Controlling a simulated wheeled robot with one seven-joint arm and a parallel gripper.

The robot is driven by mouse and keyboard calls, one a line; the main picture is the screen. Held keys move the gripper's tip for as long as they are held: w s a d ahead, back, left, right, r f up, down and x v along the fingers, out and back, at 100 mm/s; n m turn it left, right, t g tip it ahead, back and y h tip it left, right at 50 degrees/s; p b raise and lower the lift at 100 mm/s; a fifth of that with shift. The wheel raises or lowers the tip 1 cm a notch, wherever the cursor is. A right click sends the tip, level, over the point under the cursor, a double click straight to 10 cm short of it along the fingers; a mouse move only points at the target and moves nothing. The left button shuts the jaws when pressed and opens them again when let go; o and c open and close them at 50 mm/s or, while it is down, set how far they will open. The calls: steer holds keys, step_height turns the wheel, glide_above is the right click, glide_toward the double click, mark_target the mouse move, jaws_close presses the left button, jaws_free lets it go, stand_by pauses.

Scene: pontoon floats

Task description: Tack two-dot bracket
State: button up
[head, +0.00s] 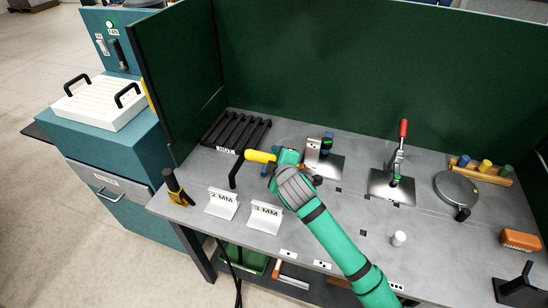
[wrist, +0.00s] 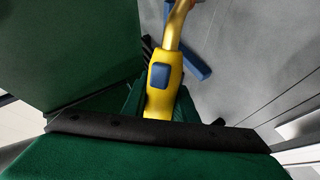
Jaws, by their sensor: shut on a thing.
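My gripper (head: 274,160) is shut on a yellow welding torch (head: 259,156), held above the left part of the bench. Farther right, another plate (head: 382,192) sits under a red-handled clamp (head: 403,130). I cannot make out dot marks on either plate's workpiece.
Signs marked 2 MM (head: 222,203) and 3 MM (head: 265,214) stand at the front left, near a black and yellow holder (head: 176,188). A black slotted rack (head: 236,132) is behind. A white cylinder (head: 398,238) stands front right. Green screens (head: 370,65) close the back.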

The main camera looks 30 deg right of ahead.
mark_target(271, 157)
steer(key=shift+w+d+f, duration=0.25)
steer(key=shift+w+f, duration=0.05)
steer(key=shift+f, duration=0.05)
stand_by(2.2)
steer(key=shift+s+a+r, duration=0.1)
steer(key=shift+r, duration=0.1)
stand_by(0.6)
steer(key=shift+s+a+r, duration=0.4)
steer(key=shift+a+r, duration=0.1)
steer(key=shift+r, duration=0.2)
steer(key=shift+s+a+r, duration=0.45)
steer(key=shift+r, duration=0.2)
steer(key=shift+s+a+r, duration=0.4)
steer(key=shift+a+r, duration=0.1)
steer(key=shift+r, duration=0.2)
